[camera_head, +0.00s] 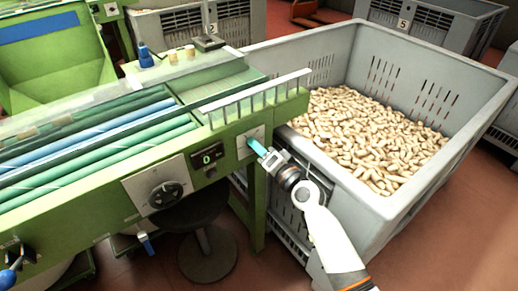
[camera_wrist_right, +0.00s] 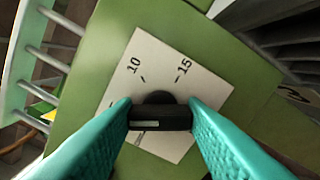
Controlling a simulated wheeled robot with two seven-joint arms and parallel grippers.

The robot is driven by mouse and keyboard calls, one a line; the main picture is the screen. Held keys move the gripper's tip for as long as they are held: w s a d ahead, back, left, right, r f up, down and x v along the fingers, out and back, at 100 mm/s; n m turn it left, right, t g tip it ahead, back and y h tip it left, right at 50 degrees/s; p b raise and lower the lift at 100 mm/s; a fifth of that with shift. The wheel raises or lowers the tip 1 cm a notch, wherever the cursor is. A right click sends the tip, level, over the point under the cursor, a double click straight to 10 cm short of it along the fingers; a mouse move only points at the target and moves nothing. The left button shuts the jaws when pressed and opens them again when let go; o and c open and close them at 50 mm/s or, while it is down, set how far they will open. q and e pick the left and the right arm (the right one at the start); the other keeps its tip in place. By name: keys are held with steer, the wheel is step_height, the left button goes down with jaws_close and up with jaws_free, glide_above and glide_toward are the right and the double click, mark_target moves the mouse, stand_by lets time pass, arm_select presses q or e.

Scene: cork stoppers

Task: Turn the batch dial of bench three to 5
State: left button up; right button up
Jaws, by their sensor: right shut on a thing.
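The batch dial is a black knob (camera_wrist_right: 160,117) on a square white plate (camera_wrist_right: 190,75), marked 10 and 15 in the right wrist view. A pale bar shows on the knob's front, but I cannot tell which number it points to. The plate (camera_head: 244,150) sits on the green bench's (camera_head: 228,186) right end in the head view, partly hidden by my right gripper (camera_head: 257,147). Its teal fingers (camera_wrist_right: 160,118) are shut on the knob, one on each side. My left gripper is out of view. The bench's number is not visible.
A small display (camera_head: 208,157) reads 0, left of the dial. A grey crate (camera_head: 398,214) of corks stands close to the right of the bench. A dark stool (camera_head: 207,255) stands below.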

steer(key=o, duration=1)
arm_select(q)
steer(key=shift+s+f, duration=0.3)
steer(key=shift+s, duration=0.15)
arm_select(e)
steer(key=v, duration=1.2)
